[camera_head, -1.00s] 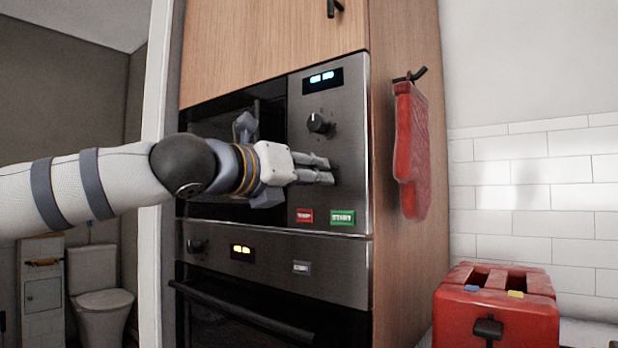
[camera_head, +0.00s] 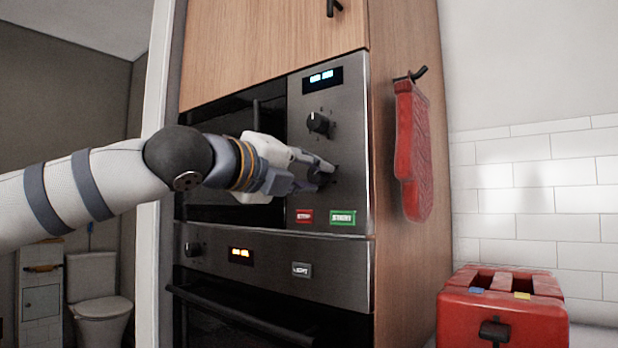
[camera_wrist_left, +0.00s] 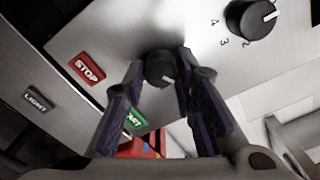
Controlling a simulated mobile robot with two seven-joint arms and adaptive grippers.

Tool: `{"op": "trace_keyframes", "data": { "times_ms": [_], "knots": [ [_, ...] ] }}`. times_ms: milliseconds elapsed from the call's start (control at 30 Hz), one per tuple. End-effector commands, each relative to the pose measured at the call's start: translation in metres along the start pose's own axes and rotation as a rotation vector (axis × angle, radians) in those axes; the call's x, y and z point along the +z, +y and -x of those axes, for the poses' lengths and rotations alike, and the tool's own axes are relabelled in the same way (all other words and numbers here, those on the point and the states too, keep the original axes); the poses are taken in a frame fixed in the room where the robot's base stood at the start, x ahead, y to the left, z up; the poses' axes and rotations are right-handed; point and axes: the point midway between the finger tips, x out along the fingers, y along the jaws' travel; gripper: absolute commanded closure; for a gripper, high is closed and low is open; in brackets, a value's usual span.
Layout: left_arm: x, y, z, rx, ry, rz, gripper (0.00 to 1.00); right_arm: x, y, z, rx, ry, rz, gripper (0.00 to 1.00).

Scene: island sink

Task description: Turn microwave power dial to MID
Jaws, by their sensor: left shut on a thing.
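The microwave's steel control panel (camera_head: 350,100) carries two dark round dials. The upper dial (camera_head: 318,122) is uncovered; in the left wrist view this dial (camera_wrist_left: 252,18) has numbers around it. The gripper is shut on the lower dial. The lower dial's labels are not readable. My right gripper is not in view.
Below the dials are a red stop button (camera_head: 304,216) and a green start button (camera_head: 343,218). The oven panel (camera_head: 270,265) lies underneath. A red oven mitt (camera_head: 412,150) hangs on the cabinet side, and a red toaster (camera_head: 500,318) stands at lower right.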

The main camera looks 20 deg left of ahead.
Motion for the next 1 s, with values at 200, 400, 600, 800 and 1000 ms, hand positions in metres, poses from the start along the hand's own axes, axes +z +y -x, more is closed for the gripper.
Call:
{"op": "trace_keyframes", "data": {
  "times_ms": [200,400,600,800,1000],
  "knots": [
    [-0.0013,0.0007,-0.0005,0.001,0.002,0.023,1.0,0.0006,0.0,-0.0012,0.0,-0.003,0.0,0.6],
    [-0.0013,0.0004,-0.0004,0.001,0.003,0.025,1.0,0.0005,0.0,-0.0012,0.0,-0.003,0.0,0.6],
    [-0.0014,0.0004,-0.0004,0.001,0.003,0.024,0.66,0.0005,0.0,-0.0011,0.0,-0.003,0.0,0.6],
    [-0.0009,0.0002,-0.0003,0.001,0.002,0.024,0.55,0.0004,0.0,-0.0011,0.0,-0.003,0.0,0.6],
    [-0.0001,-0.0003,0.0054,-0.001,0.001,0.024,0.55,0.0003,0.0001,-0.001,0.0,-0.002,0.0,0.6]
  ]
}}
